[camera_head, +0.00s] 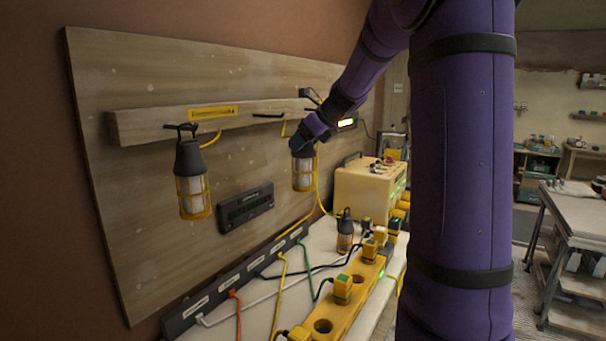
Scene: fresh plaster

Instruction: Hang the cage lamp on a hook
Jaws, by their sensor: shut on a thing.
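A cage lamp (304,174) with a yellow cage and a pale core hangs upright below my gripper (303,146). My gripper is shut on its top, and the fingers and the lamp's upper end are mostly hidden by my purple wrist. A second cage lamp (192,190) hangs from the left hook (181,127) on the wooden rail (150,124). A bare dark hook (268,116) sticks out of the rail between the two lamps, to the left of my gripper. A third, smaller-looking lamp (345,236) stands on the bench below.
A yellow cord runs down from the held lamp to the bench (322,237). A dark power strip (250,270), a yellow socket block (340,310) and a cream box (365,190) crowd the bench. A dark display (246,207) sits on the board (110,80). My arm hides the right middle.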

